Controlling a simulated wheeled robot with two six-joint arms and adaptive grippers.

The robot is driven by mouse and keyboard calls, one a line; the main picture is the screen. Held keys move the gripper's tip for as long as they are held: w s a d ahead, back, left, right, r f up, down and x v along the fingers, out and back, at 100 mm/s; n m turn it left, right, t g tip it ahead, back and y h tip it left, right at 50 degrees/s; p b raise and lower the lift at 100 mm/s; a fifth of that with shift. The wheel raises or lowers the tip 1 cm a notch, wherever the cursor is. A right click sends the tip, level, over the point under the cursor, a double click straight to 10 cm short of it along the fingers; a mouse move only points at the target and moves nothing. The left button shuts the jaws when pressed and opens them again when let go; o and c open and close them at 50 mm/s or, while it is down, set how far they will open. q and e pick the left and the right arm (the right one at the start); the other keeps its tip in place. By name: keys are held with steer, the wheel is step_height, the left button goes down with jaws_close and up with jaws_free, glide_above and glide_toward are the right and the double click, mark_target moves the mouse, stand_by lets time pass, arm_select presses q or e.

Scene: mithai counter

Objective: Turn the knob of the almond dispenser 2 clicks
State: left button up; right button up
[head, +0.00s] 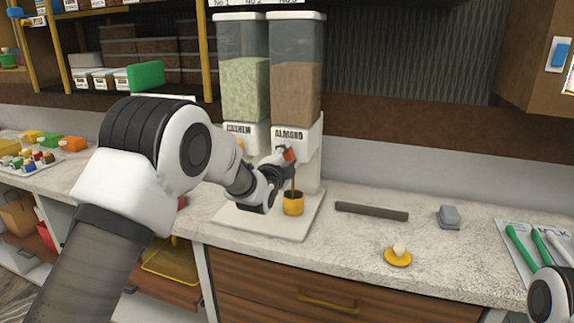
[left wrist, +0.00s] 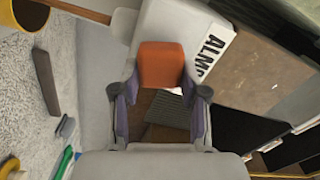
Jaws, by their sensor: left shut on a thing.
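The almond dispenser (head: 297,85) has a clear hopper of brown contents and a white base marked ALMOND. Its orange knob (head: 289,154) faces the front; in the left wrist view the knob (left wrist: 161,65) sits between the fingers. My left gripper (head: 284,166) is shut on the knob, and its dark fingers partly hide the dispenser front. A yellow cup (head: 293,206) stands upright below the dispenser, with a thin brown strip above it that I cannot identify. The cup (left wrist: 30,14) is partly cut off in the left wrist view. My right gripper is out of view.
The cashew dispenser (head: 242,85) stands close on the left, behind my left arm. Both stand on a pale board (head: 264,224). A dark bar (head: 371,211), a grey block (head: 449,217) and a yellow knobbed lid (head: 398,256) lie to the right, with clear counter between them.

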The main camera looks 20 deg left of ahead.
arm_select(q)
steer(key=shift+f+m+b, duration=0.2)
steer(key=shift+m+b, duration=0.75)
steer(key=shift+m, duration=0.75)
steer(key=o, duration=1.1)
steer(key=shift+d, duration=0.1)
steer(key=shift+o, duration=0.2)
steer(key=s, duration=1.2)
steer(key=shift+a, duration=0.2)
